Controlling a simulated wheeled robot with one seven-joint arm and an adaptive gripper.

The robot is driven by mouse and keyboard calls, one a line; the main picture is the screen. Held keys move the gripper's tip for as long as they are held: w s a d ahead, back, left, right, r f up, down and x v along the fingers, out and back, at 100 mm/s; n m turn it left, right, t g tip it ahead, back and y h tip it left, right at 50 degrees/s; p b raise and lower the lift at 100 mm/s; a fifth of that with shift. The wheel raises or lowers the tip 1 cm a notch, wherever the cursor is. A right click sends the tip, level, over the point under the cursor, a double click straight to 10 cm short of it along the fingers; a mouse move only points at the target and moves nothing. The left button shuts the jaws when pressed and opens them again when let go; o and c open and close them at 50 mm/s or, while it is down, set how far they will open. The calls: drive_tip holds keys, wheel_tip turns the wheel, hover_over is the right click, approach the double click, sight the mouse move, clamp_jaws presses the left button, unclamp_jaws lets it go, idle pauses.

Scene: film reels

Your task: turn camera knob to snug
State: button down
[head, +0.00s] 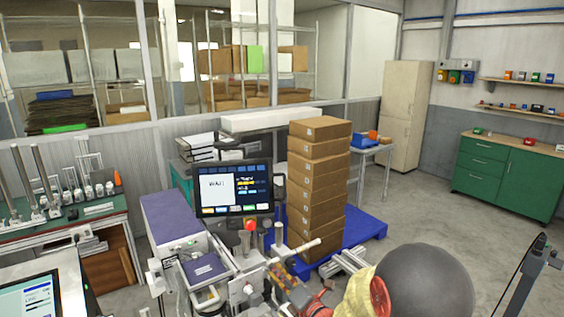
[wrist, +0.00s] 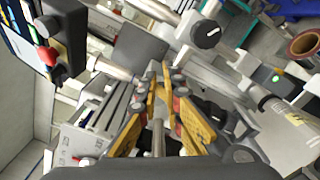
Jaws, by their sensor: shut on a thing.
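My gripper (wrist: 160,82) has its yellow fingers closed together in the middle of the wrist view. The fingertips are shut on a small part at the machine, mostly hidden between them; it appears to be the camera knob. A dark grey block (wrist: 143,48) lies just beyond the fingertips. A black round knob with a white mark (wrist: 207,32) sits to the upper right, apart from the fingers. In the head view, my gripper (head: 277,272) is low in the middle, among the machine's parts, and its fingertips are hard to make out.
A screen (head: 234,189) stands behind the work spot, with a red button (head: 249,224) below it. The red button (wrist: 47,56) also shows at upper left in the wrist view. Stacked cardboard boxes (head: 318,170) stand on a blue pallet (head: 365,226).

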drive_tip(key=shift+w+r+b, duration=0.15)
drive_tip(key=shift+r+b, duration=0.05)
drive_tip(key=shift+b, duration=0.45)
drive_tip(key=b+v, duration=0.2)
drive_tip(key=v, duration=0.4)
drive_tip(key=shift+d+f, duration=0.15)
